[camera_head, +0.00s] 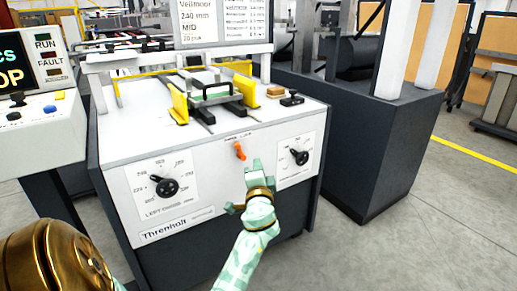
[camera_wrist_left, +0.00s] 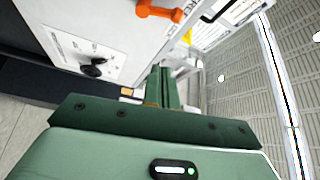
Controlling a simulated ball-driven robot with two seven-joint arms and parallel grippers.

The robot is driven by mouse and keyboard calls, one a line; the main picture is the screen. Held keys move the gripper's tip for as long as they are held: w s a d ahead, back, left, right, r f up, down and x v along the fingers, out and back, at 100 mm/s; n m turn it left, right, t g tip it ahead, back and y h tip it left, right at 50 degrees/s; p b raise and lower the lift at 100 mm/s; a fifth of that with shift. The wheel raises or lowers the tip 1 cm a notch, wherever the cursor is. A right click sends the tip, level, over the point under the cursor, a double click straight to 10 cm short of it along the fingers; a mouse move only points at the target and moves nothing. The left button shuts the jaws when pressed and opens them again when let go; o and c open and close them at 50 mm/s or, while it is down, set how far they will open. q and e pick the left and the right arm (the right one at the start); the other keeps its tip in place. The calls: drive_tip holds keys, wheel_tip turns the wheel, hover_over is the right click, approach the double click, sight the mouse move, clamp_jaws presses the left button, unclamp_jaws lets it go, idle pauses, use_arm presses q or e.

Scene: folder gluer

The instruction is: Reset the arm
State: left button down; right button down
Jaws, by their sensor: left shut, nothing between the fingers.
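My left gripper (camera_head: 254,166) is in front of the machine's white front panel, between its two dials. It is shut and empty; the closed fingers (camera_wrist_left: 162,75) also show in the left wrist view. An orange lever (camera_head: 240,151) sits on the panel just above and left of the fingertips, and the same lever (camera_wrist_left: 158,11) shows at the top of the wrist view. Contact is not clear in the head view; in the wrist view a gap shows. The left dial (camera_head: 166,187) and right dial (camera_head: 299,157) have black knobs. My right gripper is not in view.
A control console (camera_head: 38,110) with a screen is at the left. A dark cabinet (camera_head: 372,150) stands at the right. The grey floor (camera_head: 430,220) at lower right is clear.

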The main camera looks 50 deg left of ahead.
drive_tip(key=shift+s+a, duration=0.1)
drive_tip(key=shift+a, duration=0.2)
